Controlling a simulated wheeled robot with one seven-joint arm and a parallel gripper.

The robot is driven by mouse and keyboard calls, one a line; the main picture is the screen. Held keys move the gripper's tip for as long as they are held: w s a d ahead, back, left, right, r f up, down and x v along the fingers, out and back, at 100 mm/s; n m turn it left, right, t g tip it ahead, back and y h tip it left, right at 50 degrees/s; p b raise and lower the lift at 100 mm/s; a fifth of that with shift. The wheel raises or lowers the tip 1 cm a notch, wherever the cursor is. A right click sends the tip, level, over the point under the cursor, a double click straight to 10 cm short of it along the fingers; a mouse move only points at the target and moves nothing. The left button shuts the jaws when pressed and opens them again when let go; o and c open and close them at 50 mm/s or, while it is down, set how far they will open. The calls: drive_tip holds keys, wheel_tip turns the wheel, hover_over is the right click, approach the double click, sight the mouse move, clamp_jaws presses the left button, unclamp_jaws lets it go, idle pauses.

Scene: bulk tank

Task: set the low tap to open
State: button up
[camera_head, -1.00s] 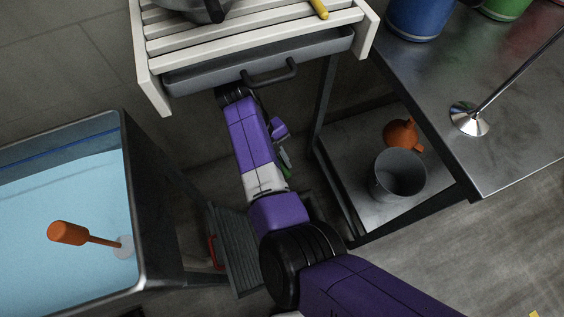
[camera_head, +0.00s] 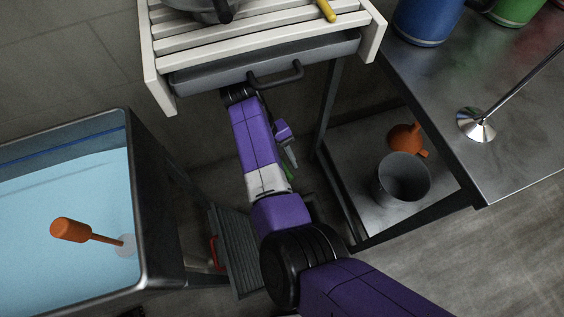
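A small red handle-like part (camera_head: 214,251) shows low down, beside the right wall of the tank (camera_head: 135,195). It may be the low tap; its setting cannot be told from here. The tank holds pale blue liquid. My arm reaches from the bottom right up to below the drawer front. A purple part with a thin grey tip (camera_head: 290,156) shows just right of my forearm and may be my gripper. Most of it is hidden behind the forearm, so I cannot tell its opening. It is apart from the red part, up and to the right.
A grey ribbed step (camera_head: 236,262) stands right of the red part. A white slatted rack (camera_head: 250,30) with a grey drawer (camera_head: 215,77) is above my arm. A metal table (camera_head: 500,110) is right, with a grey bucket (camera_head: 403,180) and orange funnel (camera_head: 405,139) on its lower shelf.

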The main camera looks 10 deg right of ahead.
drive_tip(key=v, duration=0.3)
drive_tip(key=shift+w+a+r+p, duration=0.1)
drive_tip(key=shift+w+a+p, duration=0.15)
drive_tip(key=shift+p, duration=0.1)
drive_tip(key=w+a+b, duration=0.7)
drive_tip(key=a+b, duration=0.1)
drive_tip(key=b, duration=0.7)
drive_tip(key=shift+w+a, duration=0.15)
drive_tip(key=shift+w, duration=0.15)
